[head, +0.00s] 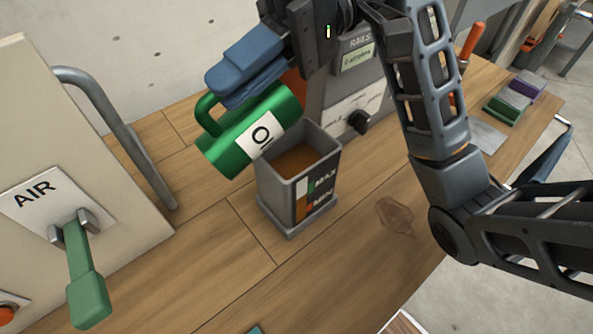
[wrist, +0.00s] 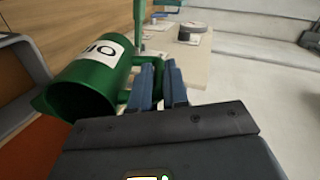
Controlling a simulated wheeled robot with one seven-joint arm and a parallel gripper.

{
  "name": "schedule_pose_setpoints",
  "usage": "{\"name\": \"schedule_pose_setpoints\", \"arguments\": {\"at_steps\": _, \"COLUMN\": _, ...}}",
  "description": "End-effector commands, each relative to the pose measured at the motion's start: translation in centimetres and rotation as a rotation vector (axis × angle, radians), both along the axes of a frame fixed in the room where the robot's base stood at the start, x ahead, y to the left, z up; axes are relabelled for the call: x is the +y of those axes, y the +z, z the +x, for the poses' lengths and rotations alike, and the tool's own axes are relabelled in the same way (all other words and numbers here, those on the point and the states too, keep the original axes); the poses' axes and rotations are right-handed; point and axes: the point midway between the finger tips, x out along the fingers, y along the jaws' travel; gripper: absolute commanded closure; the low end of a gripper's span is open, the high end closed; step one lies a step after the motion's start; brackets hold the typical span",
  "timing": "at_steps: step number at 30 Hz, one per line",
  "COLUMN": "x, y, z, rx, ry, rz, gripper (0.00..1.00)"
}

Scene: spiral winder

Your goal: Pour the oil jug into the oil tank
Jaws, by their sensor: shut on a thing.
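In the wrist view the fingers (wrist: 157,78) close around the handle side of the jug (wrist: 78,98), whose open end faces the lower left. The oil tank (head: 272,192) is a grey, open-topped box with MAX and MIN marks on its front. Brown oil (head: 298,158) shows inside it. No stream from the jug is visible.
A beige panel (head: 110,160) with a green AIR lever (head: 84,275) stands at the left. A grey machine with a black knob (head: 360,122) is behind the tank. Green and purple blocks (head: 507,108) lie at the far right. The wooden bench (head: 330,255) is clear in front of the tank.

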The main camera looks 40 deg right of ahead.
Motion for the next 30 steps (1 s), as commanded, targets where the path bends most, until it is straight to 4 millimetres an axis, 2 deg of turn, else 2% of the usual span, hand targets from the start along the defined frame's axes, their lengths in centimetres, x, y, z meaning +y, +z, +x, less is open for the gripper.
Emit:
{"name": "schedule_pose_setpoints", "arguments": {"at_steps": 5, "x": 0.1, "y": 0.3, "z": 0.0, "rx": -0.002, "ry": 0.001, "rz": -0.016, "gripper": 1.00}}
{"name": "schedule_pose_setpoints", "arguments": {"at_steps": 12, "x": 1.9, "y": 1.5, "z": 0.0, "rx": -0.004, "ry": 0.005, "rz": -0.250, "gripper": 1.00}}
{"name": "schedule_pose_setpoints", "arguments": {"at_steps": 17, "x": 2.4, "y": 1.2, "z": 0.0, "rx": -0.002, "ry": 0.004, "rz": -0.343, "gripper": 1.00}}
{"name": "schedule_pose_setpoints", "arguments": {"at_steps": 26, "x": 2.5, "y": 1.0, "z": 0.0, "rx": -0.001, "ry": 0.003, "rz": -0.361, "gripper": 1.00}}
{"name": "schedule_pose_setpoints", "arguments": {"at_steps": 30, "x": 3.2, "y": 1.1, "z": 0.0, "rx": -0.004, "ry": 0.005, "rz": -0.499, "gripper": 1.00}}
